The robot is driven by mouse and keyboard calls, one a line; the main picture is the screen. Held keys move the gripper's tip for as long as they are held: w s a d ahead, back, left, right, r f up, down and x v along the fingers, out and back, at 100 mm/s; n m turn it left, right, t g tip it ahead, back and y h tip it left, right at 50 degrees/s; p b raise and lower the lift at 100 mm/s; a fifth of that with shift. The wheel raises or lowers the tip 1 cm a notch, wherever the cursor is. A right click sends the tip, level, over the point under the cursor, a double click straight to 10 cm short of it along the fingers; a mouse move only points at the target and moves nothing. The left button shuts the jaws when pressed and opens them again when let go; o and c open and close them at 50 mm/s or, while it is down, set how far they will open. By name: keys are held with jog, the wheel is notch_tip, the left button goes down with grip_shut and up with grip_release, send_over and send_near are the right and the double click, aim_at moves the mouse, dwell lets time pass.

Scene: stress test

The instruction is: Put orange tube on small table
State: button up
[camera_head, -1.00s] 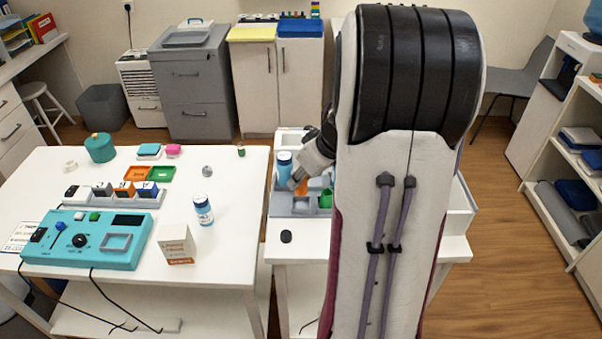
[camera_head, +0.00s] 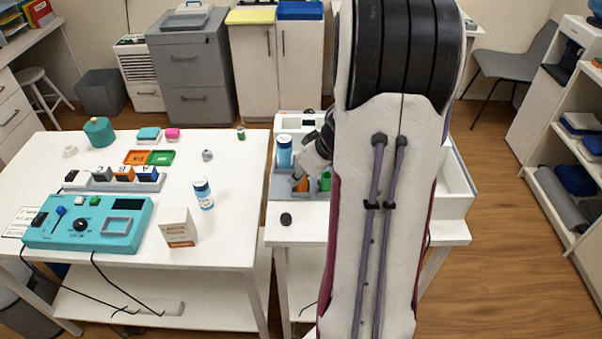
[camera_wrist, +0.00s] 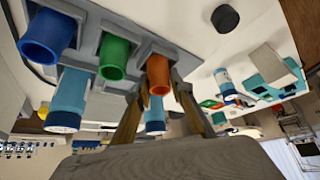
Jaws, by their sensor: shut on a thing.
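The orange tube (camera_wrist: 159,74) sits in a grey rack (camera_wrist: 88,52), with its open end towards the wrist camera. My gripper (camera_wrist: 157,86) is shut on it, one finger on each side. In the head view the orange tube (camera_head: 302,185) shows at my gripper (camera_head: 299,178), and my arm hides much of the rack (camera_head: 279,189). A green tube (camera_wrist: 115,57) and a blue tube (camera_wrist: 46,37) stand in the same rack. The rack is on the narrower right table (camera_head: 290,234); a wider white table (camera_head: 226,235) stands to its left.
A black round cap (camera_head: 286,219) lies in front of the rack. A white open bin (camera_head: 455,184) is right of my arm. The left table holds a teal device (camera_head: 90,223), a white box (camera_head: 177,228) and a blue bottle (camera_head: 203,193). Its front right corner is bare.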

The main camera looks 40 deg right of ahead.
jog(key=shift+f, duration=0.3)
dwell(0.5)
jog(key=o, duration=1.1)
jog(key=shift+c, duration=0.2)
jog(key=shift+r, duration=0.15)
jog(key=v, duration=1.1)
jog(key=shift+s+r, duration=0.25)
jog(key=shift+r, duration=0.05)
jog(key=shift+d+n, duration=0.15)
jog(key=shift+n, duration=0.15)
